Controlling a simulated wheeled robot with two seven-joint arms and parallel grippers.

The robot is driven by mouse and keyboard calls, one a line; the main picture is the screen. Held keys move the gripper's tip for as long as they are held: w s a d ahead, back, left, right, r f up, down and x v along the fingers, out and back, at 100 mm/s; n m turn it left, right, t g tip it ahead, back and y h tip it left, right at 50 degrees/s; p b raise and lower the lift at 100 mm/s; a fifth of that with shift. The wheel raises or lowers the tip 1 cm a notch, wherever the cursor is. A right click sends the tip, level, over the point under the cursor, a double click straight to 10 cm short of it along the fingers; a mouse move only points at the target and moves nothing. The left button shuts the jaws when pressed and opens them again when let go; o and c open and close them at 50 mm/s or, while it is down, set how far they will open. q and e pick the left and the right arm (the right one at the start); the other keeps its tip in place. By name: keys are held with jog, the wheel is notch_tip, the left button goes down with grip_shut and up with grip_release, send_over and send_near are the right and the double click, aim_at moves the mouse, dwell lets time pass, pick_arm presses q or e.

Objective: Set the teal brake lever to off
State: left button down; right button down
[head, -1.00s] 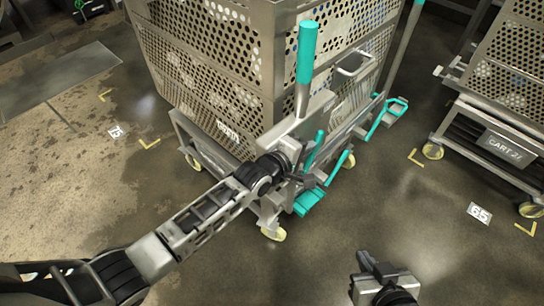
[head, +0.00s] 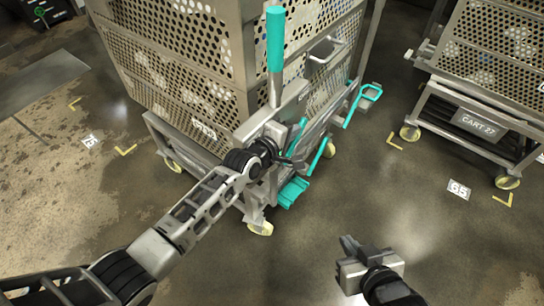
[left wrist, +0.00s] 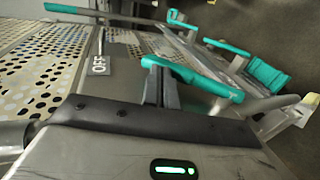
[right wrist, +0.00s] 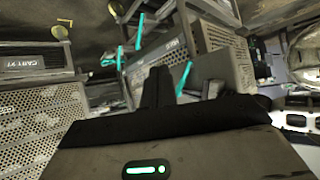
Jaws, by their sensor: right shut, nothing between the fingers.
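A teal-gripped lever (left wrist: 195,77) is on the steel bracket of the near cart, by an OFF label (left wrist: 98,65) in the left wrist view. In the head view, its teal bar (head: 297,136) rises beside my left gripper (head: 286,158). My left gripper's dark fingers (left wrist: 162,82) are close together, with their tips at the lever's near end. Whether they clasp it or only touch it is hidden. My right gripper (head: 347,245) is shut and empty, low over the floor, away from the cart. Its closed fingers also show in the right wrist view (right wrist: 157,85).
A tall teal handle (head: 275,40) stands on the same cart (head: 205,95), close above my left gripper. A teal pedal (head: 292,191) and teal side bars (head: 318,158) sit lower. Another cart (head: 475,122) stands at right. The floor between is clear.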

pick_arm(q)
jog(key=shift+w+r, duration=0.1)
jog(key=shift+r, duration=0.05)
pick_arm(e)
jog(key=shift+s+f, duration=0.1)
